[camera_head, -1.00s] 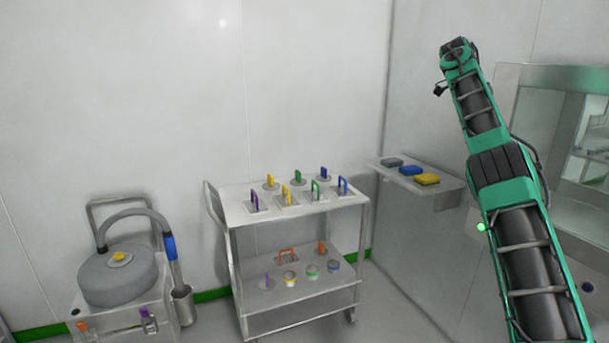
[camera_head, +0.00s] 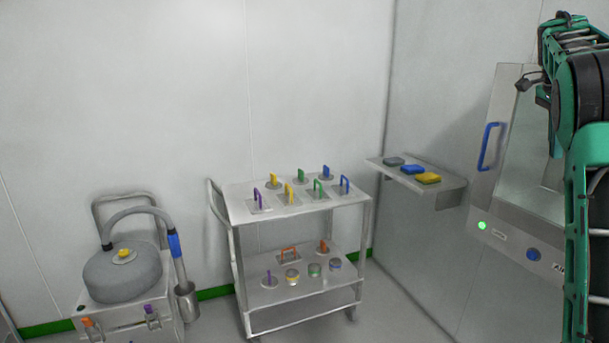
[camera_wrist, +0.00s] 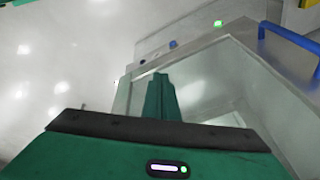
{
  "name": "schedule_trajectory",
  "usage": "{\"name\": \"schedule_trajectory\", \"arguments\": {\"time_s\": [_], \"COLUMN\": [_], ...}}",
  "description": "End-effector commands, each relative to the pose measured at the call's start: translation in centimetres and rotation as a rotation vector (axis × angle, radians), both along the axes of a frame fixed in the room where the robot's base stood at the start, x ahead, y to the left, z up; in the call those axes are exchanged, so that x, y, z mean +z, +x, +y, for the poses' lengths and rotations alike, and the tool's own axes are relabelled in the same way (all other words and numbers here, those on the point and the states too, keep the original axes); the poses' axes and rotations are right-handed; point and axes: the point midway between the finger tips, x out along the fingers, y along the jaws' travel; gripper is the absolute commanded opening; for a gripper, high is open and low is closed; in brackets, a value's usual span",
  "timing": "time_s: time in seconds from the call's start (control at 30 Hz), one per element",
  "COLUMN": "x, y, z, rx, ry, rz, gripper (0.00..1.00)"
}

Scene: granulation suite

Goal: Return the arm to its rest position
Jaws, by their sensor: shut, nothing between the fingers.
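My green arm (camera_head: 575,200) stands along the right edge of the head view, bent at a joint near the top. Its far end is foreshortened there, and I cannot make out the fingers. In the wrist view my gripper (camera_wrist: 160,80) shows as green fingers close together, empty. Behind the fingers is a steel-framed hatch with a glass pane (camera_wrist: 205,85). The fingers appear apart from it, though the gap is hard to judge.
The hatch's blue handle (camera_head: 489,147) is left of my arm. A wall shelf (camera_head: 450,193) holds grey, blue and yellow blocks. A steel trolley (camera_head: 235,212) carries several handled pieces on two levels. A grey round-topped machine (camera_head: 125,280) stands at left.

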Motion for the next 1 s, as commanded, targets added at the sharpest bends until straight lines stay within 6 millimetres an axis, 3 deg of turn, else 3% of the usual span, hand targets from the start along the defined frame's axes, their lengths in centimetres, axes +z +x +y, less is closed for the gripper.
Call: {"name": "schedule_trajectory", "arguments": {"time_s": [0.03,0.37,0.67,1.0], "x": [-0.5,-5.9,-12.7,-21.8], "y": [-1.9,-12.6,-23.2,-35.1], "z": [0.3,5.1,12.4,20.8], "rx": [0.042,0.392,0.755,1.158], "ry": [0.028,0.159,0.225,0.247], "rz": [0.008,0.069,0.122,0.192], "gripper": [0.00,0.00,0.00,0.00]}}
